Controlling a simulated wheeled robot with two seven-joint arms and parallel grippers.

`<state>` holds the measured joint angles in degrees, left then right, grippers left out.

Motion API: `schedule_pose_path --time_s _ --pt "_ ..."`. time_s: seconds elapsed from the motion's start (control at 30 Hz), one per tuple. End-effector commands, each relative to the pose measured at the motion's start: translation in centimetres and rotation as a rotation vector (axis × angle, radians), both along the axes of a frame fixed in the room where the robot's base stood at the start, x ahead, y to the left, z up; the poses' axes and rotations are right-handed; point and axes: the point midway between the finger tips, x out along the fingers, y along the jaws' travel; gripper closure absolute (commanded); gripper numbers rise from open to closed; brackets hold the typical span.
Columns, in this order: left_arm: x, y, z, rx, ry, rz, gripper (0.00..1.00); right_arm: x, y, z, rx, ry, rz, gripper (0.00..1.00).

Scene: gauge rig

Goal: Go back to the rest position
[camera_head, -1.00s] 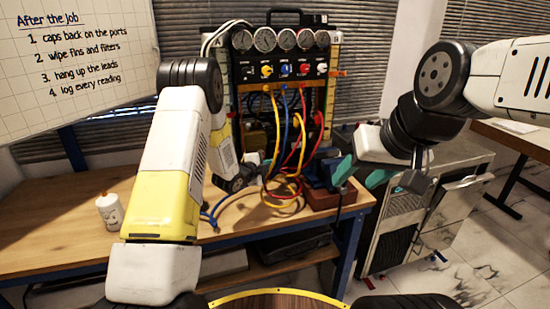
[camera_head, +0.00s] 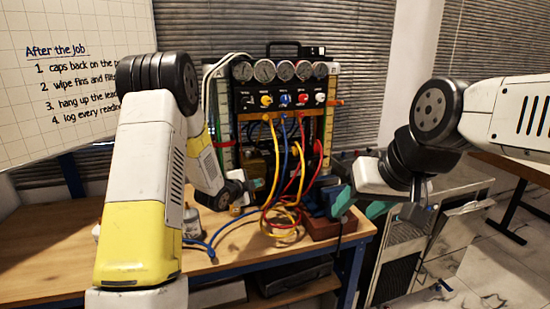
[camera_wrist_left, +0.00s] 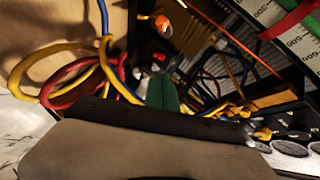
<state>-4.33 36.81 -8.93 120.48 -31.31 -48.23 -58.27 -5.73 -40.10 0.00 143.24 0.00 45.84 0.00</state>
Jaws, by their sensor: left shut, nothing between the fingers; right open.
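My left gripper (camera_head: 258,184) is in front of the left part of the gauge rig (camera_head: 285,98), beside the hanging hoses. Its green fingers (camera_wrist_left: 165,92) are closed together in the left wrist view, with nothing seen between them. My right gripper (camera_head: 360,205) is open and empty, with its teal fingers apart. It is right of the rig, near the dark blue vise-like object (camera_head: 322,195) on a reddish-brown block (camera_head: 328,228); I cannot tell whether they touch.
Yellow, blue and red hoses (camera_head: 284,238) loop down onto the wooden bench (camera_head: 40,245); they also show close to the left fingers in the left wrist view (camera_wrist_left: 75,80). A small jar (camera_head: 191,225) stands beside my left arm. A metal cabinet (camera_head: 405,245) is at the right.

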Motion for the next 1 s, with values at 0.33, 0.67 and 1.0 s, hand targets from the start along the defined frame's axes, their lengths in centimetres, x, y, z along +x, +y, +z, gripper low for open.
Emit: schedule_pose_path --time_s 0.33,0.67,1.0 --pt "-8.5 5.9 12.3 -0.294 0.308 0.401 1.0 0.0 0.0 0.0 0.0 0.0 0.0 0.48" --pt "-24.0 7.4 17.7 -0.639 0.621 0.73 1.0 0.0 0.0 0.0 0.0 0.0 0.0 0.48" --pt "-38.0 5.9 18.0 -0.869 0.88 0.943 1.0 0.0 0.0 0.0 0.0 0.0 0.0 0.48"
